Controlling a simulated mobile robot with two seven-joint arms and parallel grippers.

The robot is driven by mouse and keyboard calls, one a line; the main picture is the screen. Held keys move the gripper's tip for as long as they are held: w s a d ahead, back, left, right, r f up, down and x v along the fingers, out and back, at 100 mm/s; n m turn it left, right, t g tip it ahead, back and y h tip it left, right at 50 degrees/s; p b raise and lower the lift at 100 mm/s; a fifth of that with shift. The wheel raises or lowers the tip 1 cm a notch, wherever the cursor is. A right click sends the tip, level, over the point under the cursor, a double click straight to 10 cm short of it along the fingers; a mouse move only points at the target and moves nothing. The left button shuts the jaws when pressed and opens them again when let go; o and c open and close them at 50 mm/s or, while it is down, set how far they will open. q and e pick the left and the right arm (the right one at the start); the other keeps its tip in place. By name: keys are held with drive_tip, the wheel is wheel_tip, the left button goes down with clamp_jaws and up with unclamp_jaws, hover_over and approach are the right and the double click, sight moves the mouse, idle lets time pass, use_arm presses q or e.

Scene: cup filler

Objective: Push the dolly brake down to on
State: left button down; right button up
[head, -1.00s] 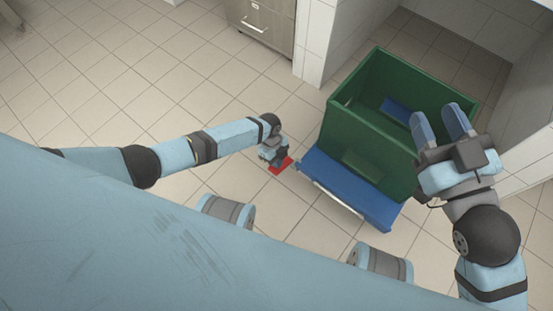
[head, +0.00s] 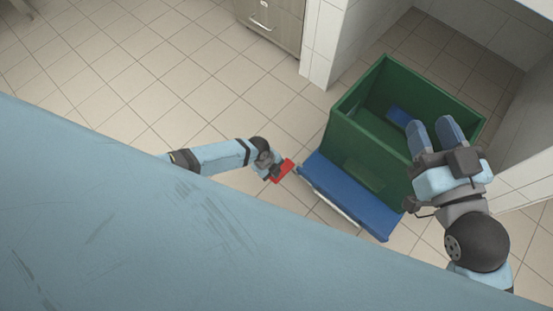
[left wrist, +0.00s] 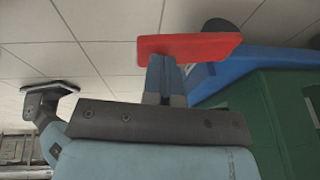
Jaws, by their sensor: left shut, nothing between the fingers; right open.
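The dolly (head: 352,202) is a blue platform under a green crate (head: 365,146). Its red brake pedal (head: 284,170) sticks out at the platform's left corner. In the left wrist view the red pedal (left wrist: 188,46) looks like a flat plate beside the blue dolly edge (left wrist: 245,62). My left gripper (head: 274,172) is shut and empty at the pedal. In the left wrist view its fingers (left wrist: 166,78) meet the pedal's near edge; their tips are hidden, and I cannot tell whether they press on it. My right gripper (head: 432,130) is open and empty above the crate's right side.
A blue item (head: 398,116) lies inside the crate. A drawer cabinet (head: 272,22) and a white tiled wall (head: 335,50) stand behind. A dark wheel (left wrist: 220,25) shows by the dolly in the left wrist view. The tiled floor (head: 150,80) to the left is clear.

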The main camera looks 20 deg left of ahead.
use_arm(q)
drive_tip(key=shift+s+a+f+b, duration=0.1)
drive_tip(key=shift+s+f+b, duration=0.15)
drive_tip(key=shift+f, duration=0.2)
drive_tip(key=shift+s+f+b, duration=0.15)
drive_tip(key=shift+f+b, duration=0.05)
drive_tip(key=shift+f, duration=0.2)
drive_tip(key=shift+s+f+b, duration=0.1)
drive_tip(key=shift+f+b, duration=0.2)
drive_tip(key=shift+f, duration=0.2)
drive_tip(key=shift+s+a+f, duration=0.1)
drive_tip(key=shift+f, duration=0.45)
use_arm(e)
drive_tip(key=shift+w+d+r+n+t+y, duration=0.3)
drive_tip(key=shift+w+d+r+n+y, duration=0.1)
drive_tip(key=shift+n, duration=0.6)
use_arm(q)
drive_tip(key=shift+f, duration=0.1)
use_arm(e)
drive_tip(key=shift+w+f, duration=0.1)
drive_tip(key=shift+f, duration=0.1)
drive_tip(key=shift+r, duration=0.1)
